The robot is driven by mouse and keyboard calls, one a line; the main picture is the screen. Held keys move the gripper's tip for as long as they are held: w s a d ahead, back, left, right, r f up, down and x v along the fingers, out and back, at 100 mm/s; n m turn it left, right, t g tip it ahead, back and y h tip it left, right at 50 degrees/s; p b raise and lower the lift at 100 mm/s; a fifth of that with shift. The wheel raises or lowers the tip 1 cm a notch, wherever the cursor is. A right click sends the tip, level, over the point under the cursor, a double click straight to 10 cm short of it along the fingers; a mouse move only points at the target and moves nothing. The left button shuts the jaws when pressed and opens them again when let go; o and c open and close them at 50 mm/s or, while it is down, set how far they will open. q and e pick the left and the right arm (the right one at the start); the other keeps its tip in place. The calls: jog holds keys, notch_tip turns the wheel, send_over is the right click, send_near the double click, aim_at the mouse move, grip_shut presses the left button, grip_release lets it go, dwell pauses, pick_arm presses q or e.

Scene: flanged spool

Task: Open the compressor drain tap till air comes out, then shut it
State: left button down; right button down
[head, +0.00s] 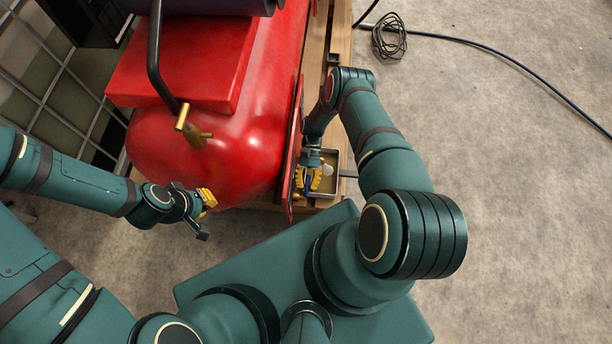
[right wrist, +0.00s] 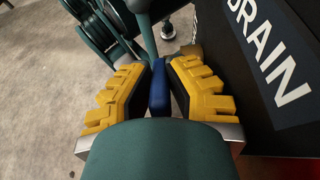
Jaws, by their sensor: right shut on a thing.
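The red compressor tank (head: 215,150) fills the upper middle of the head view. In the right wrist view, the blue lever (right wrist: 159,88) of the drain tap stands between the yellow finger pads of my right gripper (right wrist: 160,92), which is shut on it. A bit of brass (right wrist: 191,50) shows behind the right finger; the rest of the tap is hidden. The head view shows this gripper low beside the tank's end, its grip too small to read. My left gripper (head: 206,216) is open and empty, left of the tank's near end.
A dark panel with a white-lettered label (right wrist: 270,55) stands close right of my right gripper. A shallow metal tray (head: 334,187) lies below it on the wooden pallet (head: 341,45). A black hose (head: 480,45) lies on the floor at right. Wire racking (head: 50,60) stands at left.

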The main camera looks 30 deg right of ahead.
aim_at(307, 184)
jog(key=shift+f+g+y, duration=0.6)
jog(key=shift+g+y, duration=0.2)
jog(key=shift+g, duration=0.4)
jog(key=shift+w+f+g+y, duration=0.15)
jog(key=shift+g+y, duration=0.15)
jog(key=shift+g, duration=0.2)
jog(key=c, duration=0.9)
grip_release()
jog(key=shift+c, duration=0.2)
jog(key=shift+d+r, duration=0.1)
jog(key=shift+r, duration=0.1)
jog(key=shift+w+r, duration=0.15)
jog(key=shift+r, duration=4.7)
